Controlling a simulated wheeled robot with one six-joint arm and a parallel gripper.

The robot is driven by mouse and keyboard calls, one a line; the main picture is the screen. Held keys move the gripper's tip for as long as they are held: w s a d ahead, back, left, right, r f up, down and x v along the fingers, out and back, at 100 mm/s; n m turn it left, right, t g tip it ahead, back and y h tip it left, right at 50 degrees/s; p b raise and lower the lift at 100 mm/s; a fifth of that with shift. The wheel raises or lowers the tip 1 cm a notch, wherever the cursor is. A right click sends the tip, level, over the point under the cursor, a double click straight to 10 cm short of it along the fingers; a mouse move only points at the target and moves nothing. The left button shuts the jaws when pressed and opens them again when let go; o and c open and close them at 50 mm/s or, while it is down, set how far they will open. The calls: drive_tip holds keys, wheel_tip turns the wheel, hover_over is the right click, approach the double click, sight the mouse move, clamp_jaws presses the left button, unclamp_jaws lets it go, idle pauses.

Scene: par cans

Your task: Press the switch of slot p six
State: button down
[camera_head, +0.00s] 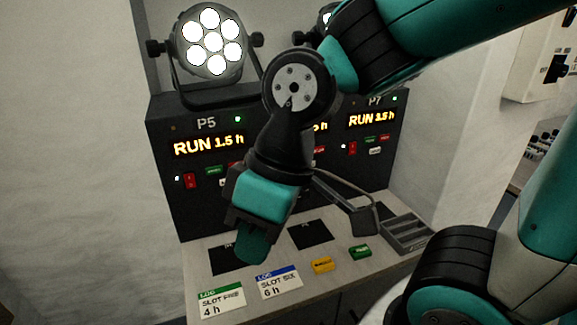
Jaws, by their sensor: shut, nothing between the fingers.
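A dark panel (162,215) stands at the back with slots P5, P6 and P7. The middle slot P6 is mostly hidden behind my arm. Only the end of its lit display (320,127) and a red button (319,150) show. Its rocker switch is hidden. P5's red rocker switch (190,181) shows at left, and P7's red rocker switch (352,148) at right. My gripper (252,250) is shut and empty, pointing down over the counter in front of the panel, apart from the switches in the picture.
A lit par can (210,42) stands above P5. On the counter (330,285) lie a green-topped card (221,301), a blue-topped card (279,283), a yellow block (322,265), a green block (360,252) and several black squares. A grey tray (408,233) sits at right.

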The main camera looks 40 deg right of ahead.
drive_tip(key=w+d+n+t+p, duration=0.35)
drive_tip(key=w+d+p, duration=0.35)
drive_tip(key=w+d, duration=0.6)
drive_tip(key=w+d+f+n+t+p, duration=0.1)
drive_tip(key=w+d, duration=0.1)
drive_tip(key=d, duration=0.4)
drive_tip(key=w+d+f+n+t+h+p, duration=0.1)
drive_tip(key=w+d+f+p, duration=0.1)
drive_tip(key=d, duration=0.4)
drive_tip(key=shift+w+d+f+n+t+h, duration=0.25)
drive_tip(key=shift+w+d+n+t+h, duration=0.05)
drive_tip(key=shift+w+n+t, duration=0.05)
drive_tip(key=shift+a+f, duration=0.1)
drive_tip(key=w+a+f+p, duration=0.1)
drive_tip(key=w+f+p, duration=0.4)
drive_tip(key=w+f, duration=0.3)
drive_tip(key=shift+w+f+p, duration=0.3)
drive_tip(key=shift+w+p, duration=0.1)
drive_tip(key=shift+w, duration=0.1)
